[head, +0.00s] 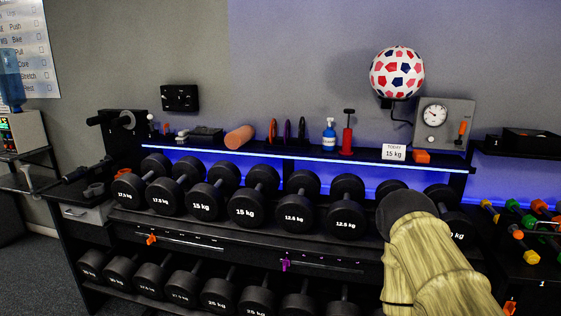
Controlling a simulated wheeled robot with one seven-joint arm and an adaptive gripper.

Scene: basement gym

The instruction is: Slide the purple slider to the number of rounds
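The purple slider (286,264) is a small purple tab at the left end of a dark scale strip (325,264) on the front of the dumbbell rack. The strip runs to the right with small marks that are too small to read. My arm, in a tan sleeve with a dark rounded part at its upper end, rises in the right foreground. My gripper cannot be made out, and nothing is seen touching the slider. No number of rounds is readable in this view.
An orange slider (151,240) sits on a similar strip to the left. Black dumbbells (248,206) fill the rack shelves above and below. A partly cut-off poster (28,50) lists exercises. My arm covers part of the rack at right.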

